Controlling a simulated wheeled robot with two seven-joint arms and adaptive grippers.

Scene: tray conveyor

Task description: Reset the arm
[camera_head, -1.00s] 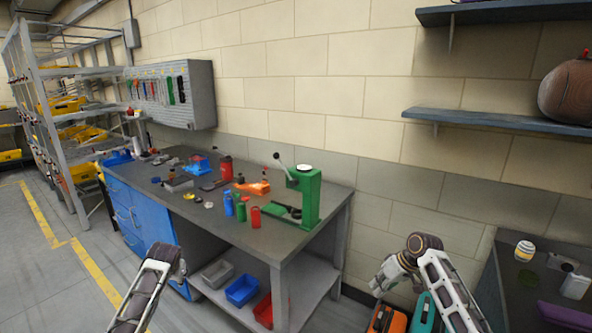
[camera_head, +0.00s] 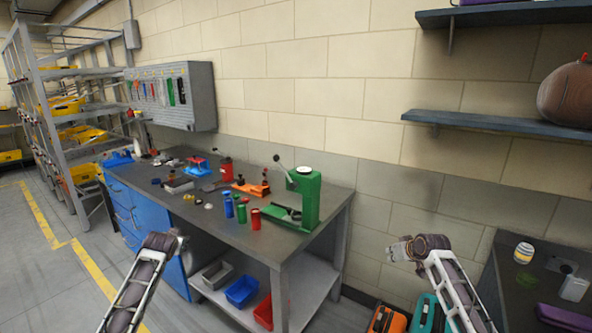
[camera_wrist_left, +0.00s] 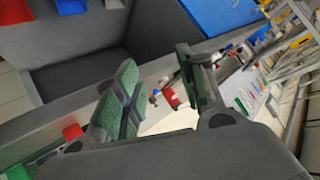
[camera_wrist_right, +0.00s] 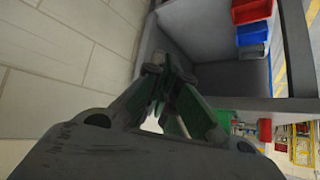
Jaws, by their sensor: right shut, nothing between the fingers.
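My left arm comes in at the lower left of the head view, with its gripper (camera_head: 182,244) small and partly hidden at the arm's end, in front of the blue cabinet of the workbench. In the left wrist view the left gripper's green-padded fingers (camera_wrist_left: 160,85) stand wide apart with nothing held. My right arm is at the lower right of the head view, with its gripper (camera_head: 396,251) pointing left before the wall, clear of the bench. In the right wrist view the right gripper's fingers (camera_wrist_right: 165,82) meet at the tips and hold nothing.
The workbench (camera_head: 236,220) carries a green press (camera_head: 307,198), red, blue and green cylinders and small parts. Bins, including a blue one (camera_head: 241,290), sit on its lower shelf. A dark table (camera_head: 530,290) stands right, with orange and teal cases (camera_head: 386,320) on the floor beside it.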

